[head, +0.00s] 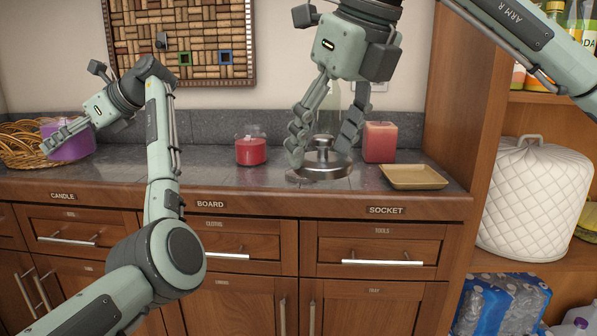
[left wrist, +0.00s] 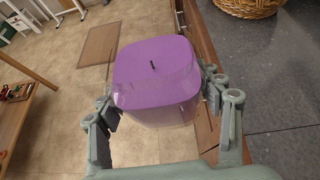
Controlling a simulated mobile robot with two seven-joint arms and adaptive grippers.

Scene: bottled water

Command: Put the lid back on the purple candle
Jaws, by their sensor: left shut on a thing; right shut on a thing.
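The purple candle (head: 72,147), in a clear glass, is at the left end of the counter in the head view. My left gripper (head: 52,140) is shut on it. In the left wrist view the candle (left wrist: 153,62) sits upright between the two fingers, its top uncovered and a dark wick showing.
A red candle (head: 251,151) stands between the grippers. A pink-red square candle (head: 380,142) and a tan tray (head: 414,177) are right of the lid. A wicker basket (head: 18,150) is beside the purple candle. A wooden shelf closes the right side.

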